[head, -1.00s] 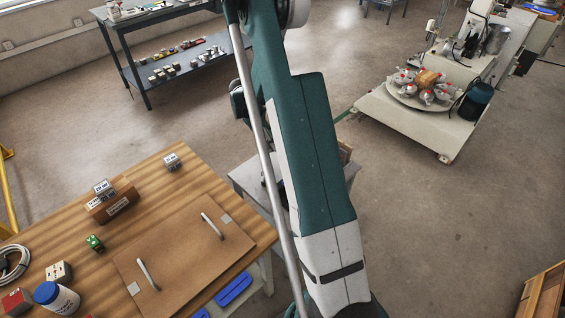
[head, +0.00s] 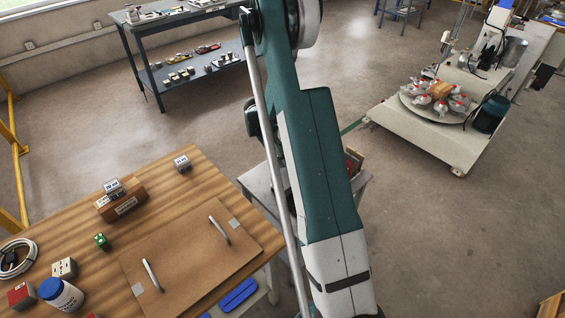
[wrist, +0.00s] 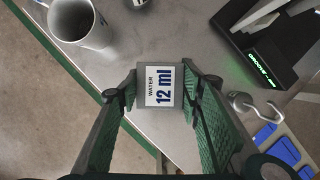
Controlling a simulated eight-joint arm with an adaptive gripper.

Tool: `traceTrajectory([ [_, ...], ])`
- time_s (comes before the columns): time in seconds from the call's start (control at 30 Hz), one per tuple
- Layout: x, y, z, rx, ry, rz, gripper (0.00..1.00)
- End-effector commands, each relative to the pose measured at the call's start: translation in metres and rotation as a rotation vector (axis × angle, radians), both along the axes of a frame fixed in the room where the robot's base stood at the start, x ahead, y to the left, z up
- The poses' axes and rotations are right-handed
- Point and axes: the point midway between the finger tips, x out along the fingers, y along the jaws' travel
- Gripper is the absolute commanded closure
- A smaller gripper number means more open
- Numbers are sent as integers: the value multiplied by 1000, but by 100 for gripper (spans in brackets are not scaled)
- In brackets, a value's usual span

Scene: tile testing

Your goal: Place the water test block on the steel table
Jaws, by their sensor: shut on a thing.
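The water test block (wrist: 158,85) is a small grey block with a white label reading "WATER 12 ml". In the wrist view it sits between the two green fingers of my gripper (wrist: 162,92), which is shut on it. A grey, metal-looking tabletop (wrist: 190,45) with a green edge lies beneath. I cannot tell whether the block touches it, or whether it is the steel table. In the head view my arm fills the middle, and my gripper and the block are out of sight.
In the head view, a wooden table (head: 190,220) holds small blocks and a handled board (head: 190,262).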

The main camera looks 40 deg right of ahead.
Motion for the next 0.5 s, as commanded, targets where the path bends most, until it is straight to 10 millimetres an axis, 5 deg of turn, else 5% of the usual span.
traceTrajectory([
  [0.2,0,0,-23,0,0,0,82],
  [0.5,0,0,-25,0,0,0,82],
])
